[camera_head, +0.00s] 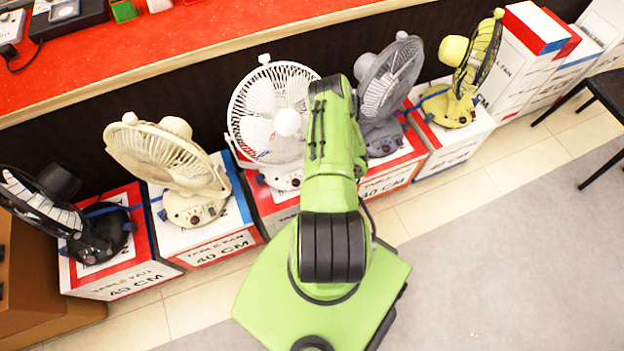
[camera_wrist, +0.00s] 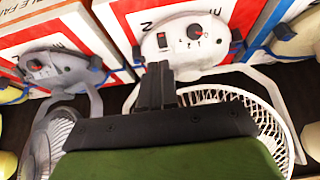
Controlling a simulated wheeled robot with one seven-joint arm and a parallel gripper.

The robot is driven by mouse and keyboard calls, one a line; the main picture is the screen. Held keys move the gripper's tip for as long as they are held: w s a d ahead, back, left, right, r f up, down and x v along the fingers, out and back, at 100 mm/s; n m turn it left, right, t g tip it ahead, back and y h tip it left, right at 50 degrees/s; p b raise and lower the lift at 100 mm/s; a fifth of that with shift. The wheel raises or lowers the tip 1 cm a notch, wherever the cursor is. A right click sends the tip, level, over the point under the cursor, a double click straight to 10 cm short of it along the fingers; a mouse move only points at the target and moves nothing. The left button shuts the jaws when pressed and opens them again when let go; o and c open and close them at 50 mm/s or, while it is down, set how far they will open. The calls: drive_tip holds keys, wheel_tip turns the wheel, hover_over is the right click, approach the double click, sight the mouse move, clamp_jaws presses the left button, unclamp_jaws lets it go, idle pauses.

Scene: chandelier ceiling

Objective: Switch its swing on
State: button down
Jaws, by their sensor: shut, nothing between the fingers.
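A row of table fans stands on boxes; the task does not name which one it means. The white fan (camera_head: 255,125) is in the middle, partly behind my green arm. In the wrist view its white base (camera_wrist: 212,55) shows a dark round knob (camera_wrist: 194,31) with numbers and a red switch (camera_wrist: 161,40). My gripper (camera_wrist: 158,68) is shut and empty, its tips over the lower left part of this base near the red switch. I cannot tell whether they touch. The gripper is hidden in the head view. No swing control can be made out clearly.
The grey fan (camera_head: 388,85) is right of my arm; its base (camera_wrist: 62,72) is at left in the wrist view. A cream fan (camera_head: 160,160), a black fan (camera_head: 60,218) and a yellow fan (camera_head: 458,75) stand alongside. A red counter (camera_head: 180,40) is behind.

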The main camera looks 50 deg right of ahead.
drive_tip(key=b+x, duration=0.7)
drive_tip(key=x, duration=0.7)
drive_tip(key=shift+w+b, duration=0.1)
drive_tip(key=shift+b, duration=0.25)
